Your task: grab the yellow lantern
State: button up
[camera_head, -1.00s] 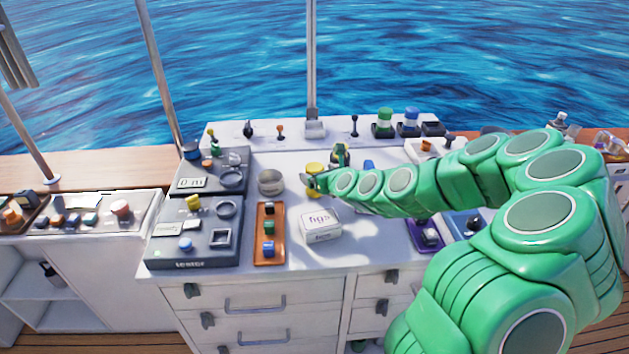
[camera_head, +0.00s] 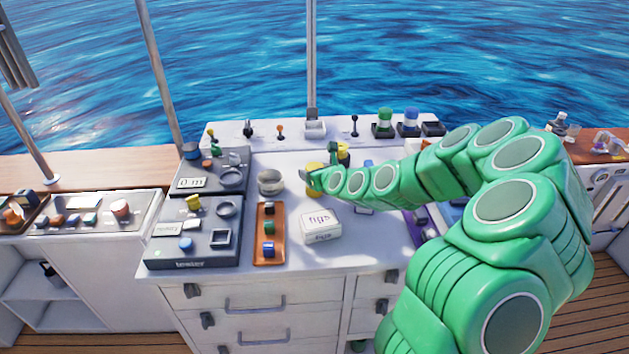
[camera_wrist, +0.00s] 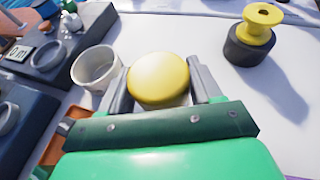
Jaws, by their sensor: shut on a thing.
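The yellow lantern (camera_wrist: 158,78) has a rounded yellow top and sits between the two fingers of my gripper (camera_wrist: 160,88) in the wrist view. The fingers are shut on it, one on each side. Its lower part is mostly hidden by my gripper. In the head view the yellow lantern (camera_head: 313,188) shows partly behind my gripper (camera_head: 311,178), over the middle of the white counter. I cannot tell whether its base touches the counter.
A grey open cup (camera_wrist: 95,68) stands close on the left. A yellow spool-shaped thing on a black base (camera_wrist: 250,42) stands to the right. A white box (camera_head: 320,226) and an orange tray (camera_head: 268,212) lie nearer. Green (camera_head: 384,120) and blue (camera_head: 409,120) topped lanterns stand behind.

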jog(key=shift+c, duration=0.9)
jog(key=shift+r, duration=0.1)
